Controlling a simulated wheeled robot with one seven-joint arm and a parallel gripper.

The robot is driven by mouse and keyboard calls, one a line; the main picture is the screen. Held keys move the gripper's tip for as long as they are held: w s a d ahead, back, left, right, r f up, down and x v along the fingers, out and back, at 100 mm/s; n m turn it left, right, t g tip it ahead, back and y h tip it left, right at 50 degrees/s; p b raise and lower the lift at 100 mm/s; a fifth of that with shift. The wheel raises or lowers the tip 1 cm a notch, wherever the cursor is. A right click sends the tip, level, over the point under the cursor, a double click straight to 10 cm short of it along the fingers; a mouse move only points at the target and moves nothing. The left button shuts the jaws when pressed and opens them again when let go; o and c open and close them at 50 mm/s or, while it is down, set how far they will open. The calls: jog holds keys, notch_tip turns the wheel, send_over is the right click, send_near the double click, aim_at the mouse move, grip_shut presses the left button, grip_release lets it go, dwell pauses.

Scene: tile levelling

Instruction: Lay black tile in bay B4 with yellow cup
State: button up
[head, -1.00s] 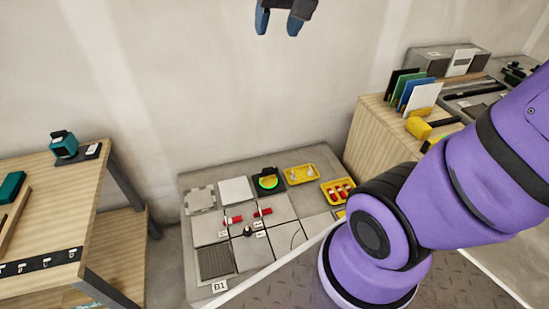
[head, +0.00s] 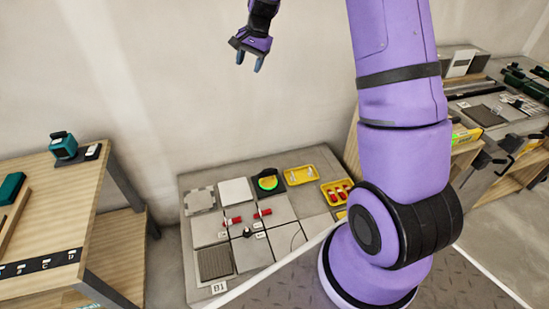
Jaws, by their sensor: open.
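My gripper (head: 250,60) is open and empty, raised high in front of the back wall with its blue fingertips pointing down. It is far above the low grey tile bed (head: 327,163), touching nothing. The black tile and the yellow cup cannot be made out for certain now; my arm covers most of the right-hand wooden stand. Bay B4 cannot be picked out; a label reading B1 (head: 219,287) is at the bed's front left. Laid grey tiles have red-ended pieces (head: 263,212) and small dark pieces across their joints.
A wooden table (head: 60,220) with a teal device (head: 63,146) stands left. A yellow item (head: 466,135) shows right of my arm.

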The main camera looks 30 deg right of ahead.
jog(key=w+d+f+m, duration=0.2)
jog(key=w+f, duration=0.1)
jog(key=f, duration=0.4)
jog(key=w+d+f+m, duration=0.1)
jog(key=w+d+f, duration=0.2)
jog(key=f, duration=0.4)
jog(key=m+g+y, duration=0.1)
jog(key=m+y, duration=0.1)
jog(key=m, duration=0.5)
send_near(268, 170)
jog(key=shift+w+a+f, duration=0.2)
jog(key=shift+w+f, duration=0.05)
jog(key=shift+f, duration=0.3)
jog(key=shift+s+a+f, duration=0.1)
jog(key=shift+f, duration=0.4)
jog(key=x, duration=1)
jog(key=shift+f, duration=0.1)
grip_shut()
